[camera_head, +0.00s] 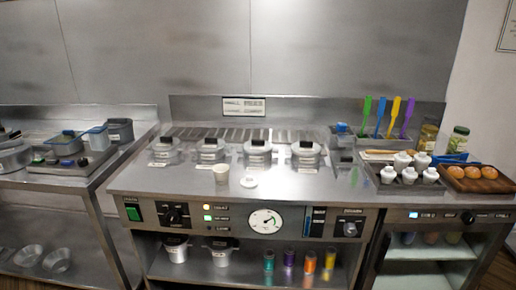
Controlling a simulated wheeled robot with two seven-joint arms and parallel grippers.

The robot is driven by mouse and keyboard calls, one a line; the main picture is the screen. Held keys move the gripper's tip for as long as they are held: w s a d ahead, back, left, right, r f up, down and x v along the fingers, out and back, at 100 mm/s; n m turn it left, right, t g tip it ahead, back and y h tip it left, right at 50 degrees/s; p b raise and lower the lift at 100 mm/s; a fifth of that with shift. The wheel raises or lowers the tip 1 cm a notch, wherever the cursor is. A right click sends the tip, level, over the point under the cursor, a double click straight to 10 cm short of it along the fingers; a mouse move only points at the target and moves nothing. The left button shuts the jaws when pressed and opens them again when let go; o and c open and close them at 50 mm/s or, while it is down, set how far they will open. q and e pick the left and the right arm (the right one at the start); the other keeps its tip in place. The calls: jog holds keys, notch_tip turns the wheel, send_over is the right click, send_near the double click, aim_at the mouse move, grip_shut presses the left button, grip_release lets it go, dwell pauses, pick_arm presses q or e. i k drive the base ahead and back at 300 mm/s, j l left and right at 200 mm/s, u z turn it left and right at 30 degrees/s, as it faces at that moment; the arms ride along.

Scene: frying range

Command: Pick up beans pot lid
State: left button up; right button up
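Several lidded metal pots sit in a row in the steel range top: a far left pot (164,154), a second pot (210,155), a third pot (257,156) and a right pot (306,158). Each has a lid with a dark handle or tag on top. Their labels are too small to read, so I cannot tell which is the beans pot. All the lids appear seated on their pots. Neither of my grippers is in view.
At right are white bottles (403,163), coloured utensils (378,118) and a bread tray (470,185). The counter's front strip (160,184) is mostly clear.

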aim_at(255, 147)
jog(key=i+j+z, duration=0.45)
jog(key=i, duration=0.2)
jog(key=i+j+z, duration=0.4)
jog(key=i, duration=0.25)
